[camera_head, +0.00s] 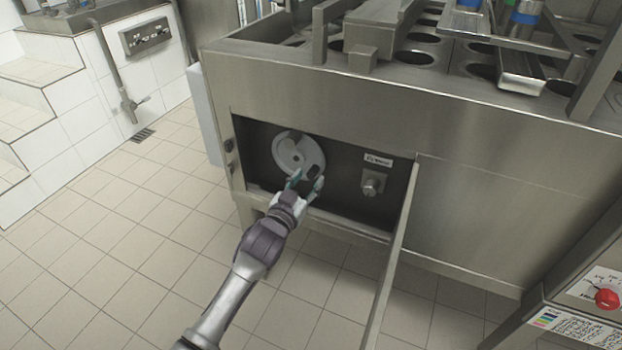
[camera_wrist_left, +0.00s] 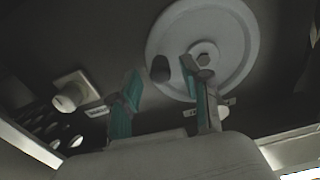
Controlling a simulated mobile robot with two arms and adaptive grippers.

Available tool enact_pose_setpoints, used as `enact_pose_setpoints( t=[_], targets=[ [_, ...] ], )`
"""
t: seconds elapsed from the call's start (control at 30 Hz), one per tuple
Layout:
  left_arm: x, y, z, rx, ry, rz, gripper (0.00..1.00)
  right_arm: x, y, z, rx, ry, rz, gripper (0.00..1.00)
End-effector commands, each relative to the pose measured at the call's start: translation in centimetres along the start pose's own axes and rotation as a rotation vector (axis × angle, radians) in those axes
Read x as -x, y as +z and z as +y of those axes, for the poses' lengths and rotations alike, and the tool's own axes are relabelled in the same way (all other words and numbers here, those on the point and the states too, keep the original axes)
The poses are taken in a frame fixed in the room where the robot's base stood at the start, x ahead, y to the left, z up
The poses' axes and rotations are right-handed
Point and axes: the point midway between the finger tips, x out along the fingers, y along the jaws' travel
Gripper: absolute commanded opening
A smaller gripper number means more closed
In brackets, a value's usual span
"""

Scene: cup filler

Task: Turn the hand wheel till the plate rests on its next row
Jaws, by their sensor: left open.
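The hand wheel (camera_head: 290,150) is a pale grey disc inside the dark open recess in the machine's front. It also shows large in the left wrist view (camera_wrist_left: 235,30), with a hub bolt at its middle and a dark knob (camera_wrist_left: 160,68) near its rim. My left gripper (camera_head: 306,182) is open at the wheel's lower edge. In the wrist view its teal-padded fingers (camera_wrist_left: 168,84) stand apart, with the knob showing between their tips. I cannot tell if either finger touches it. A metal plate with round holes (camera_head: 440,72) is on the machine's top. My right gripper is not in view.
A square-based metal knob (camera_head: 372,183) under a small label sits right of the wheel. An open door panel (camera_head: 392,265) sticks out at the recess's right side. A red knob (camera_head: 607,297) is on another unit at lower right. Tiled floor (camera_head: 140,235) is clear on the left.

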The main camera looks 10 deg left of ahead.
Motion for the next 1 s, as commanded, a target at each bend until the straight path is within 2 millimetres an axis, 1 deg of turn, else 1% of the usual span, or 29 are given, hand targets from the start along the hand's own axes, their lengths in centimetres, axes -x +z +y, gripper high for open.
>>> enact_pose_setpoints(
  t=[0.03,0.1,0.2,0.53,0.77,0.8,0.83,1.0],
  targets=[
    [-0.8,0.1,0.0,0.000,0.000,0.001,0.47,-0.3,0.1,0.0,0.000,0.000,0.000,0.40],
    [-1.5,0.1,0.0,0.000,0.000,0.000,0.47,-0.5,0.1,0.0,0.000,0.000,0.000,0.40],
    [-2.1,0.1,0.0,0.000,0.000,0.000,0.47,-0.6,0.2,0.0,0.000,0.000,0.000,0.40],
    [-2.4,0.0,0.0,0.000,0.000,0.000,0.47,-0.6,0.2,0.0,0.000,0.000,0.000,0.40],
    [-2.4,0.0,0.0,-0.001,0.000,-0.001,0.09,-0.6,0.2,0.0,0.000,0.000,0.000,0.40],
    [-2.4,0.0,0.0,-0.001,0.000,0.000,0.02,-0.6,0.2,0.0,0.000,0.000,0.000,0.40],
    [-2.4,0.0,0.0,-0.001,0.000,0.000,0.00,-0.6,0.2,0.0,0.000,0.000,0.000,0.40],
    [-2.4,0.0,0.0,-0.001,0.000,-0.001,0.00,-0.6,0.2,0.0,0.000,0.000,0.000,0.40]
  ],
)
